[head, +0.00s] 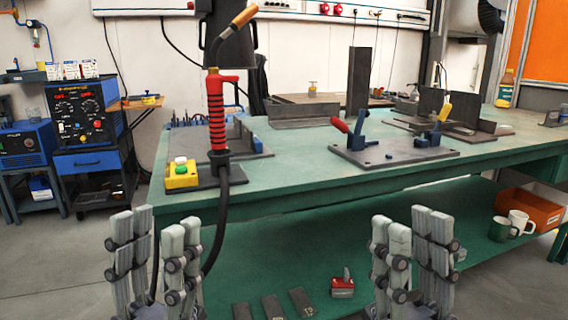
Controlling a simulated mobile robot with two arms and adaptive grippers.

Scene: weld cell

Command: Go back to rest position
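My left gripper (159,245) is at the lower left, in front of the green workbench. Its fingers point up and stand apart, with nothing between them. My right gripper (411,245) is at the lower middle right, also with its fingers up and apart and nothing between them. Both grippers are clear of the workbench (300,185) and of the things on it. The lower parts of both grippers are cut off by the bottom edge of the view.
A welding torch (217,125) stands at the bench's left end by a yellow button box (182,174). A clamp fixture (392,150) sits mid-bench. The lower shelf (350,245) holds dark plates (272,307), a red magnet-like block (342,287), mugs (520,222) and an orange bin (535,208).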

